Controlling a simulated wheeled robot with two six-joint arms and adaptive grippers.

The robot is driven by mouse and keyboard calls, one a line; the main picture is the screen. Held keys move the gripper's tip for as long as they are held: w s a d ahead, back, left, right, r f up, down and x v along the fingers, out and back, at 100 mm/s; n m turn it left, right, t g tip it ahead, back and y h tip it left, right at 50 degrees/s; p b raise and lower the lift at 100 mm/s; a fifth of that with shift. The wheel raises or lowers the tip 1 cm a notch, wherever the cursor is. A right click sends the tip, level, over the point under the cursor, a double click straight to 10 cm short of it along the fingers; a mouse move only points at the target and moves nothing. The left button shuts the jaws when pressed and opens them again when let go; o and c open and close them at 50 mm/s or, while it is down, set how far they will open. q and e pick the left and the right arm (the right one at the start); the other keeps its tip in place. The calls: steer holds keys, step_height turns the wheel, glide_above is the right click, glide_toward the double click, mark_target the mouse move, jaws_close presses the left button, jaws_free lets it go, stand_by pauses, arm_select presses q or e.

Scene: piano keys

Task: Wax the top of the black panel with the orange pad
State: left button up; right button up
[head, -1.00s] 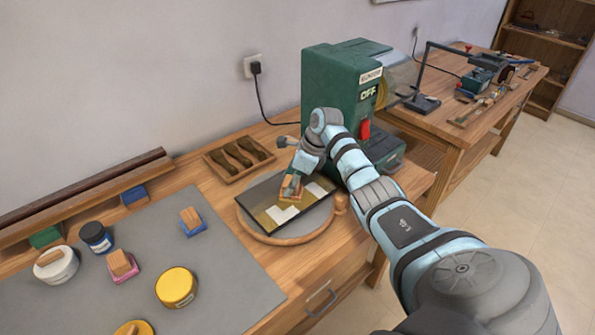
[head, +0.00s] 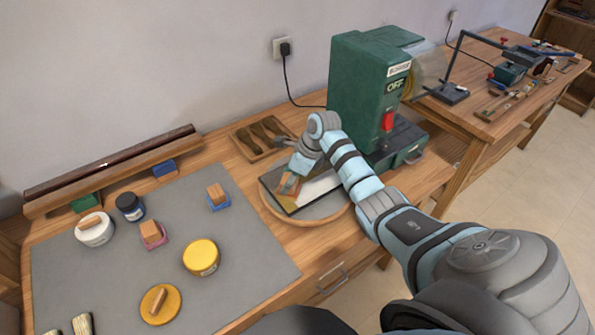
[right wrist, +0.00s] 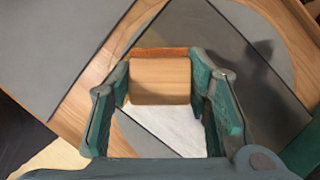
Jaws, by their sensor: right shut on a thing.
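The black panel (right wrist: 225,60) lies flat on a round grey board with a wooden rim (head: 300,221). A bright white patch (head: 318,187) and a yellowish area show on the panel's top. My right gripper (head: 290,182) is over the panel's left part in the head view. It is shut on the wooden handle (right wrist: 160,82) of the orange pad (right wrist: 160,52), whose orange edge shows beyond the handle. The pad is low at the panel; its underside is hidden, so contact cannot be told. My left gripper is not in view.
A green machine (head: 370,90) marked OFF stands right behind the panel. A tray of brown tools (head: 262,138) lies behind it. On the grey mat (head: 115,275) are a yellow tin (head: 201,257), a pink pad (head: 153,236), a blue pad (head: 218,199) and jars.

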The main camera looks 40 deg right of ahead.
mark_target(278, 193)
steer(key=shift+a+f+p, duration=0.1)
steer(key=shift+a+p, duration=0.4)
steer(key=shift+a, duration=1.4)
steer(key=shift+a+p, duration=0.45)
steer(key=shift+a, duration=0.75)
steer(key=shift+w+a, duration=0.1)
steer(key=shift+a, duration=0.25)
steer(key=shift+d+b, duration=1.3)
steer(key=shift+d, duration=2.3)
step_height(278, 193, up, 6)
steer(key=p, duration=0.4)
steer(key=shift+a+r+p, duration=0.1)
steer(key=shift+r+p, duration=0.1)
steer(key=shift+p, duration=0.15)
step_height(278, 193, up, 3)
steer(key=p, duration=0.2)
steer(key=shift+r+p, duration=0.1)
steer(key=shift+p, duration=0.2)
